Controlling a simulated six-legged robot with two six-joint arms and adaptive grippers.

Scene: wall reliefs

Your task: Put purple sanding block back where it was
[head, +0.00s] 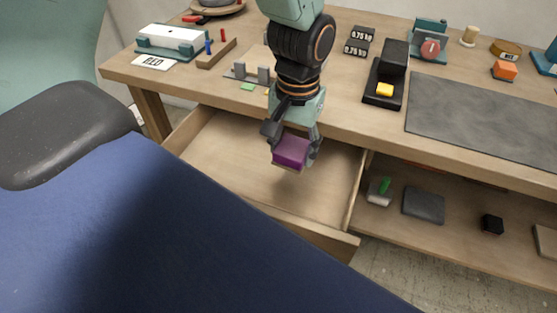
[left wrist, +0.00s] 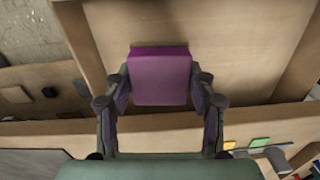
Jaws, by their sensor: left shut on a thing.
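The purple sanding block (head: 290,152) is held between the fingers of my left gripper (head: 291,143), above the open drawer (head: 225,160) of the wooden desk. In the left wrist view the block (left wrist: 160,77) sits between both fingers of the gripper (left wrist: 160,92), with the drawer floor (left wrist: 240,40) behind it. The visible drawer floor is bare. The block appears to be apart from the floor, though the exact height is hard to tell. My right gripper is not in view.
A lower shelf (head: 455,232) at right carries a dark slab (head: 423,205) and a black cube (head: 492,224).

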